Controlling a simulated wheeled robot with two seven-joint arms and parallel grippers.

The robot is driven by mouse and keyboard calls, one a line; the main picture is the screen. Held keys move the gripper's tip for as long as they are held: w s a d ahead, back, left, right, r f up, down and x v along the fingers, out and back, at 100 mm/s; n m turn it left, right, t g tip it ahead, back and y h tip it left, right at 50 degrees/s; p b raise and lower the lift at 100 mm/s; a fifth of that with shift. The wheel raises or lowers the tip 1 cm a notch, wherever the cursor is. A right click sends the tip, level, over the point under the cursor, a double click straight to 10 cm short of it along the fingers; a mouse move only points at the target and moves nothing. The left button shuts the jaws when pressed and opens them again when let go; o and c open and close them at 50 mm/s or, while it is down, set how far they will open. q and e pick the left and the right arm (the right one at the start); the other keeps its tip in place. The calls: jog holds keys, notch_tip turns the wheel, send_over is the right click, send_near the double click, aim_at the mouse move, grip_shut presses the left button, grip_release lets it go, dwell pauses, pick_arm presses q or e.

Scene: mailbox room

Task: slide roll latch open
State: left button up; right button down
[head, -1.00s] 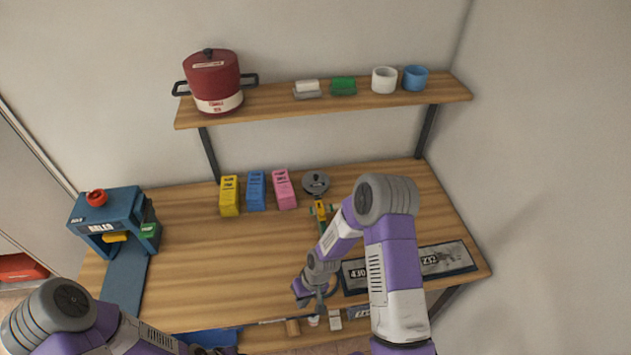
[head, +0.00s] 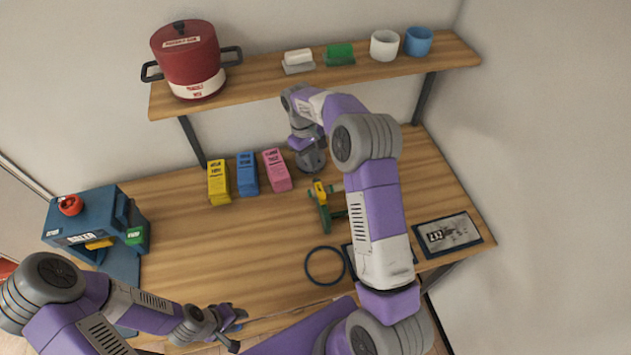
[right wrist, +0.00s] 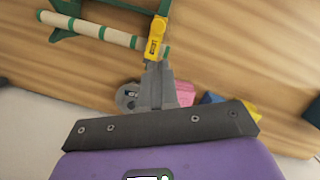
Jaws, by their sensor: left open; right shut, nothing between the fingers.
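The roll holder has a green frame (right wrist: 65,25) and a white-and-green striped roll (right wrist: 105,30). A yellow latch (right wrist: 156,40) sits at the roll's end. In the head view the yellow latch (head: 319,188) stands above the green frame (head: 324,215), partly behind my right arm. My right gripper (right wrist: 157,66) is shut and empty, its tips close to the latch's lower end; I cannot tell whether they touch. In the head view it is at the back of the table, and its tips are hard to make out. My left gripper (head: 238,330) is open and empty near the front edge.
Yellow (head: 218,182), blue (head: 247,173) and pink (head: 277,170) boxes stand left of my right gripper. A grey round item (head: 312,160) is close to it. A dark ring (head: 325,266) lies in front. A shelf (head: 270,84) spans above. The table's middle left is clear.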

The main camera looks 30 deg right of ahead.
jog(key=f, duration=0.1)
jog(key=p, duration=0.1)
send_over(318, 195)
jog(key=w, duration=0.1)
jog(key=w+x, duration=0.2)
jog(key=x, duration=0.7)
pick_arm(q)
jog(key=shift+w+r, duration=0.1)
jog(key=shift+r, duration=0.6)
pick_arm(e)
jog(key=shift+w+a+f, duration=0.1)
jog(key=shift+a, duration=0.15)
pick_arm(q)
jog(key=shift+f, duration=0.1)
